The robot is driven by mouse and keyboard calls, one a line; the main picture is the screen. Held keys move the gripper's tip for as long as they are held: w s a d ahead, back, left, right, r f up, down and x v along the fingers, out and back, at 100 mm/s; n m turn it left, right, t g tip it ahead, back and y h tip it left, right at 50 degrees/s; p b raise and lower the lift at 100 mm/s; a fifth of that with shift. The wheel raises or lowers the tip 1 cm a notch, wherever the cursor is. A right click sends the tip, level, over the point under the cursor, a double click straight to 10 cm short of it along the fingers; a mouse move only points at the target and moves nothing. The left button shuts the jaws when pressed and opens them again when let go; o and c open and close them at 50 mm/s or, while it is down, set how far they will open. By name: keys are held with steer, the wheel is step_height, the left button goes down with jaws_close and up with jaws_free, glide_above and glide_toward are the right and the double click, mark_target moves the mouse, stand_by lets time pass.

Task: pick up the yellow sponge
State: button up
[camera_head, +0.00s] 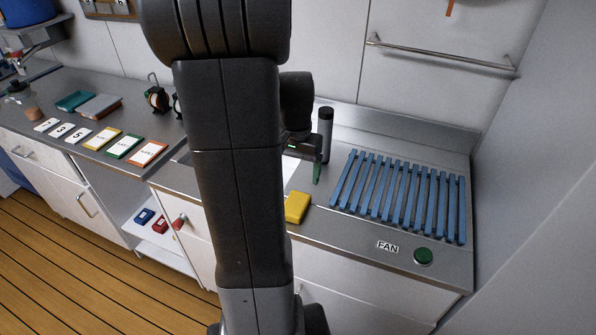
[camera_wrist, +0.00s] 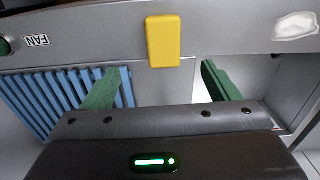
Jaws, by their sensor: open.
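The yellow sponge (camera_head: 297,207) lies on the steel counter near its front edge, just right of my arm in the head view. In the wrist view the whole sponge (camera_wrist: 163,41) shows, upper middle. My gripper (camera_head: 318,163) is above the counter behind the sponge in the head view. Its two green fingers are spread apart in the wrist view (camera_wrist: 158,82), with nothing between them. The sponge lies beyond the fingertips, lined up roughly with the gap and apart from them.
A blue slatted rack (camera_head: 400,192) lies right of the sponge. A green button (camera_head: 423,256) beside a FAN label (camera_head: 388,247) is near the front edge. Cards and books (camera_head: 100,107) lie on the left counter.

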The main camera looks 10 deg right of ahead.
steer(key=w+f, duration=0.1)
glide_above(296, 202)
steer(key=f, duration=0.7)
steer(key=shift+s+d, duration=0.15)
steer(key=shift+d, duration=0.05)
steer(key=shift+a+f+p, duration=0.15)
steer(key=shift+f+p, duration=0.15)
steer(key=shift+f, duration=1.2)
steer(key=shift+a+f+p, duration=0.1)
steer(key=shift+f+p, duration=0.2)
steer(key=shift+f, duration=1.15)
steer(key=c, duration=1.1)
steer(key=shift+o, duration=0.2)
steer(key=shift+r, duration=0.15)
step_height(296, 202, up, 10)
steer(key=shift+f+b, duration=0.1)
steer(key=shift+b, duration=0.3)
